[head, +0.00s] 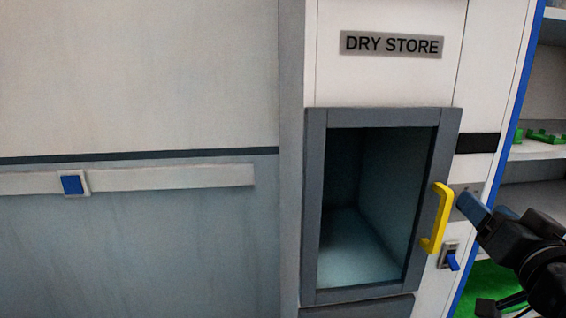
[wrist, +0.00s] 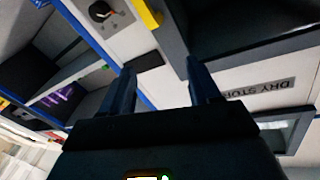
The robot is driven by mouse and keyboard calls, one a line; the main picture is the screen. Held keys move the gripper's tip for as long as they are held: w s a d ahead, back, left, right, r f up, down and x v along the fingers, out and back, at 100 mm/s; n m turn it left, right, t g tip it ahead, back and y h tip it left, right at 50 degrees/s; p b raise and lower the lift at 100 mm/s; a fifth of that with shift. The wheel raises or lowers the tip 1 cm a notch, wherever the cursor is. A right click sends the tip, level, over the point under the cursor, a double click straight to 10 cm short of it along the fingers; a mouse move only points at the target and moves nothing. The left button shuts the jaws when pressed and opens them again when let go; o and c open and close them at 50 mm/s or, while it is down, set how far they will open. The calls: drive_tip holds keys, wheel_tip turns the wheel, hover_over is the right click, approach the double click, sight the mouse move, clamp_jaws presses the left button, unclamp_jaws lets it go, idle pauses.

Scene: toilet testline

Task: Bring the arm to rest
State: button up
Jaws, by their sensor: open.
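My gripper (head: 476,210) is at the right edge of the head view, in front of the dry store cabinet. One blue finger shows just right of the yellow handle (head: 437,218); whether they touch cannot be told. In the wrist view my gripper (wrist: 162,80) has its two blue fingers well apart, with nothing held between them. The yellow handle (wrist: 148,13) shows beyond the fingers at the top there. Most of my arm is out of view.
The DRY STORE sign (head: 391,45) sits above a grey-framed compartment (head: 315,210) with an empty-looking interior. A blue switch (head: 452,262) is below the handle. Shelves with green items (head: 545,137) stand at right. A wall rail (head: 170,178) with a blue button runs at left.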

drive_tip(key=s+a+f+n+g+y, duration=0.15)
drive_tip(key=s+a+f, duration=0.25)
drive_tip(key=s+f, duration=0.4)
drive_tip(key=s+a+f+n, duration=0.2)
drive_tip(key=s+a+f, duration=0.2)
drive_tip(key=s+f, duration=0.4)
drive_tip(key=s+a+f+n+g+y, duration=0.1)
drive_tip(key=s+a, duration=0.1)
drive_tip(key=s, duration=0.9)
drive_tip(key=s+a+f+n+y, duration=0.1)
drive_tip(key=s+a, duration=0.2)
drive_tip(key=s, duration=0.8)
drive_tip(key=shift+s+a+f+n+g, duration=0.15)
drive_tip(key=shift+a+n+g, duration=0.1)
drive_tip(key=shift+n+g, duration=0.1)
